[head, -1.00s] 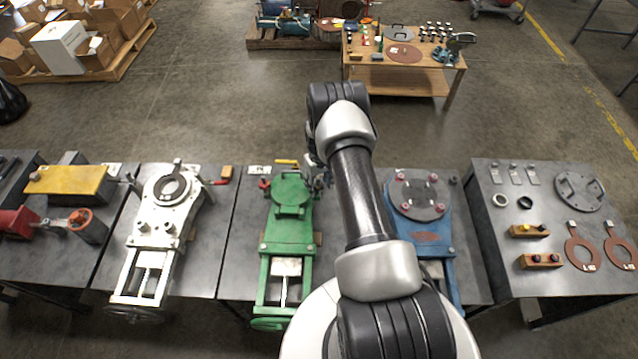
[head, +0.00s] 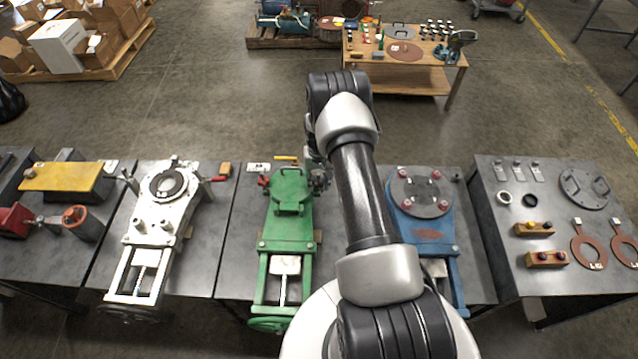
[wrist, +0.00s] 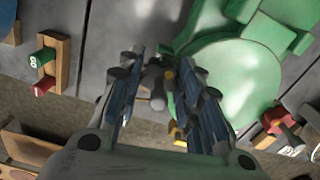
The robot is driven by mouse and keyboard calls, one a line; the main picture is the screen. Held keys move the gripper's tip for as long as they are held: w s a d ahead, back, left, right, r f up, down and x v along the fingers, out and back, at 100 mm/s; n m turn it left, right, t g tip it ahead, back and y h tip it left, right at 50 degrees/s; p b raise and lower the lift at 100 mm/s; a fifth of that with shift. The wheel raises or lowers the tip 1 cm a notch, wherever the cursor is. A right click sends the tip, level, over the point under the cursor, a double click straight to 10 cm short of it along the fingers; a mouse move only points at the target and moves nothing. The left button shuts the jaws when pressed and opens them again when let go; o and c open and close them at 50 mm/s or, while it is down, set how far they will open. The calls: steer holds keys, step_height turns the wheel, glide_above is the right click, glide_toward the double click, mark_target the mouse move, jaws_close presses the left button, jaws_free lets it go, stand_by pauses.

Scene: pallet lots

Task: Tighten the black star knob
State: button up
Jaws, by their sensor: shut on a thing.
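The green valve (head: 287,232) lies on the middle bench, and its round green body also fills the upper right of the wrist view (wrist: 225,85). My gripper (head: 319,180) is at its upper right side in the head view, partly hidden by my arm. In the wrist view my gripper (wrist: 156,75) has its two blue-padded fingers on either side of a small dark knob (wrist: 157,97) beside the green body. The jaws are shut on this knob, which looks like the black star knob. Its lobes are too small and shaded to make out.
A red knob (wrist: 276,120) stands at the right of the wrist view. A wooden block (wrist: 59,62) with green and red knobs is at the left. A white valve (head: 160,215) and a blue valve (head: 428,225) flank the green one.

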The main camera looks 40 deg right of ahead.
steer(key=shift+m, duration=0.3)
steer(key=o, duration=1.1)
steer(key=shift+c, duration=0.2)
step_height(320, 180, up, 12)
steer(key=shift+r, duration=0.1)
